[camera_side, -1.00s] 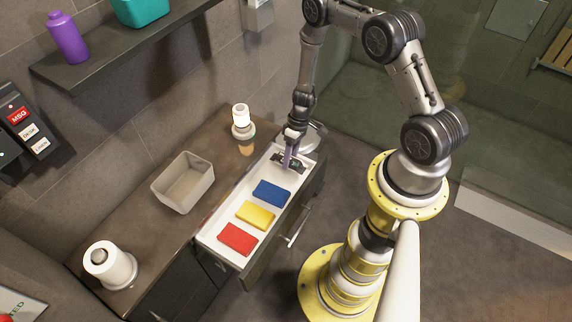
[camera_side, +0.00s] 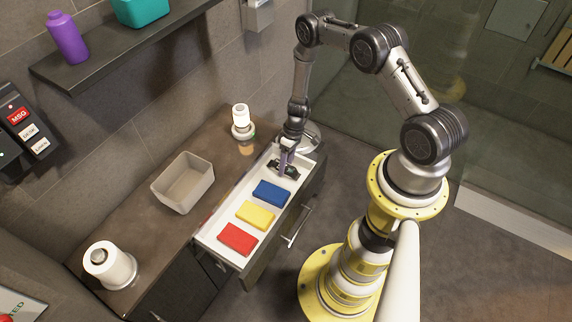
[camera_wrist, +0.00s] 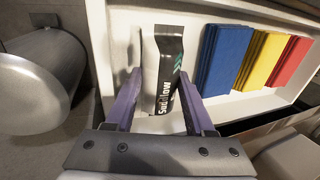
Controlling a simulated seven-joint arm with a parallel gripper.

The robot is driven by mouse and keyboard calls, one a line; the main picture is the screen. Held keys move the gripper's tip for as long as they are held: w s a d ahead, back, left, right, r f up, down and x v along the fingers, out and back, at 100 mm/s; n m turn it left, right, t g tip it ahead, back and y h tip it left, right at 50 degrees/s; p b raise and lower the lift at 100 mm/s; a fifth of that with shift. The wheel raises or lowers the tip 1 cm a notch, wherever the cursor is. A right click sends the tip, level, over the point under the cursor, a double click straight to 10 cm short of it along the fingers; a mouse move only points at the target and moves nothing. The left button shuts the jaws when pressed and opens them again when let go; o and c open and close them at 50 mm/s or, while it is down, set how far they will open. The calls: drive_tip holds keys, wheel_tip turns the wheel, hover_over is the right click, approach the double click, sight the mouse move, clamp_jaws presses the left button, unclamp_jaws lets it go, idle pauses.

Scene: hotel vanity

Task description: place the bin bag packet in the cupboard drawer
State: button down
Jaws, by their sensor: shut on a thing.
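The bin bag packet (camera_wrist: 163,75) is black and white with print on its face. My gripper (camera_wrist: 161,82) is shut on it, with one purple finger on each side. In the side view my gripper (camera_side: 285,166) points down into the far end of the open cupboard drawer (camera_side: 213,236). The packet shows there as a small dark shape (camera_side: 290,172), partly hidden by the fingers. It is inside the drawer's outline; I cannot tell whether it touches the drawer floor.
Blue (camera_side: 271,193), yellow (camera_side: 255,214) and red (camera_side: 237,239) packs lie in a row in the drawer, the blue nearest my gripper. A beige bin (camera_side: 183,183), a paper roll (camera_side: 109,265) and a white-topped dispenser (camera_side: 242,123) stand on the counter.

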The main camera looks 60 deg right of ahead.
drive_tip(key=c, duration=0.5)
unclamp_jaws()
drive_tip(key=shift+f, duration=0.1)
drive_tip(key=shift+c, duration=0.2)
drive_tip(key=v, duration=1.2)
drive_tip(key=a+r+t+h, duration=0.1)
drive_tip(key=a+r, duration=0.3)
drive_tip(key=r, duration=1)
drive_tip(key=a+r+t+h, duration=0.1)
drive_tip(key=a+r, duration=0.3)
drive_tip(key=r, duration=1)
drive_tip(key=s+a+r+t, duration=0.2)
drive_tip(key=s+a+r, duration=0.3)
drive_tip(key=s+r, duration=0.5)
drive_tip(key=s+a+r+t+h, duration=0.1)
drive_tip(key=s+r, duration=0.2)
drive_tip(key=s, duration=0.7)
drive_tip(key=shift+s+a+r+t+h, duration=0.2)
drive_tip(key=shift+r+t+h, duration=0.1)
drive_tip(key=shift+r, duration=0.1)
